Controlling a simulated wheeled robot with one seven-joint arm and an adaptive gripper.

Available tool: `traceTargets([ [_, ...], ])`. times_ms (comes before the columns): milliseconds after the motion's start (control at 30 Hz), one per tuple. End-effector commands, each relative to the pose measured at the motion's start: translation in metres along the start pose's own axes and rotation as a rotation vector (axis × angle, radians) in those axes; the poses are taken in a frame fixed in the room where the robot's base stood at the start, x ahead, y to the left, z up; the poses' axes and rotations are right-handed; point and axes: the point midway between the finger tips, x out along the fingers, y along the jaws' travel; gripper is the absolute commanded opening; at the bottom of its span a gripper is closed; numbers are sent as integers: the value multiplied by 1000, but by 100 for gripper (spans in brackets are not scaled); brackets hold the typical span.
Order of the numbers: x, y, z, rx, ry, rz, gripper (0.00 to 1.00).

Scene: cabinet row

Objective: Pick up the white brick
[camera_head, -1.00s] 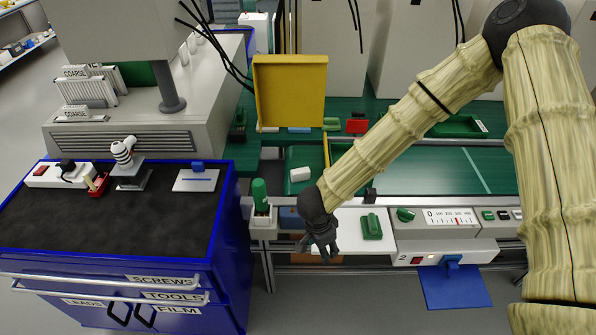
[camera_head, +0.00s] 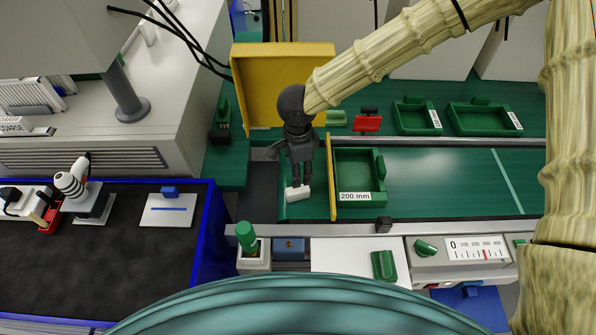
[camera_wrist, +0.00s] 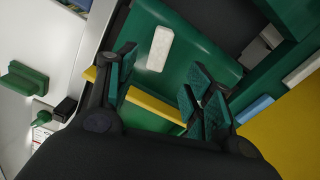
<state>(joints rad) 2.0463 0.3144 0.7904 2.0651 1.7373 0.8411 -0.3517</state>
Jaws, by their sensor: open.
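The white brick (camera_head: 298,192) lies on the green belt surface (camera_head: 450,180) at its left end, left of the upright yellow plate (camera_head: 332,180). In the wrist view the white brick (camera_wrist: 160,48) lies beyond the fingertips, with bare green around it. My gripper (camera_head: 302,182) points down just above or behind the brick in the head view; its fingertips overlap the brick's far edge there. In the wrist view my gripper (camera_wrist: 160,85) has its green-padded fingers spread wide, with nothing between them. I cannot tell whether a finger touches the brick.
A large yellow panel (camera_head: 262,85) stands behind my gripper. A green tray marked 200 mm (camera_head: 372,197) sits right of the yellow plate. A grey rail (camera_head: 330,229) runs along the front. A green-topped knob (camera_head: 246,235) stands front left.

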Motion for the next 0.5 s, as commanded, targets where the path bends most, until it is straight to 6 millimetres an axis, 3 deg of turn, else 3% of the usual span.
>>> traceTargets([
  [233,5,12,7,-1,-1,-10,52],
  [500,46,2,4,1,-4,0,52],
])
